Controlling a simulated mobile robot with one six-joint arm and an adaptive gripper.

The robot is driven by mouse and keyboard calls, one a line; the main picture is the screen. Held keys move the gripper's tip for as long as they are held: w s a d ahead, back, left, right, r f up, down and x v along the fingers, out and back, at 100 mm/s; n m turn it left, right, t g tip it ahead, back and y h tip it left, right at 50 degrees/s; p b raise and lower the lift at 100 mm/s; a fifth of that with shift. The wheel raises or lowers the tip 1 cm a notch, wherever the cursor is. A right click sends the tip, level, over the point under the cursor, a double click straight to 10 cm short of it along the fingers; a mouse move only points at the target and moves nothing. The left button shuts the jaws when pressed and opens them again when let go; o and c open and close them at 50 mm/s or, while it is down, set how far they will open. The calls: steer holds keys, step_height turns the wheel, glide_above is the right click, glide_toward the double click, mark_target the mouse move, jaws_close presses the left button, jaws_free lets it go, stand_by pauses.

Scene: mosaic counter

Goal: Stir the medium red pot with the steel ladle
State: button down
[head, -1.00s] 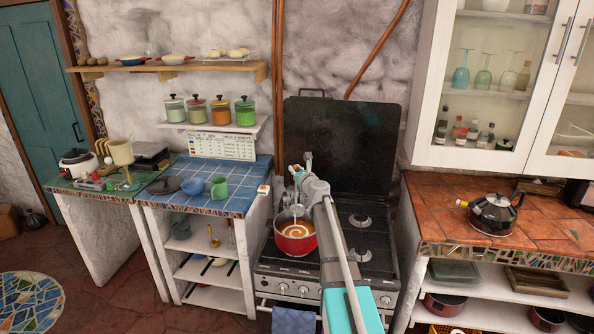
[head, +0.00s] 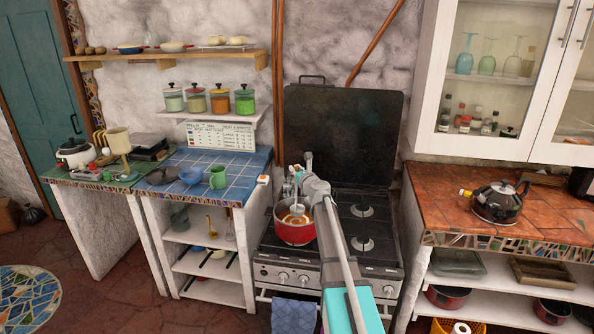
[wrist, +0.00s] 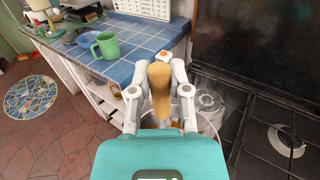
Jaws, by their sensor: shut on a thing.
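The red pot (head: 294,235) stands on the front left of the stove, with orange contents and a pale swirl. My gripper (head: 294,178) is above the pot in the head view. In the wrist view my gripper (wrist: 160,90) is shut on the brown, wood-like handle of the ladle (wrist: 160,95). The handle stands roughly upright between the fingers. The steel part reaches down to the pot in the head view; its bowl is hard to make out, and my arm covers part of the pot's right side.
The stove (head: 370,258) has bare burners to the right, with a raised dark lid behind. A blue-tiled counter (head: 238,166) with a green mug (head: 218,178) is left of it. A black kettle (head: 499,202) stands on the right counter.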

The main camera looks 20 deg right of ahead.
step_height(320, 180, down, 7)
steer(key=b, duration=0.6)
steer(key=shift+f+b, duration=0.15)
steer(key=shift+b, duration=0.2)
steer(key=shift+s, duration=0.15)
stand_by(0.5)
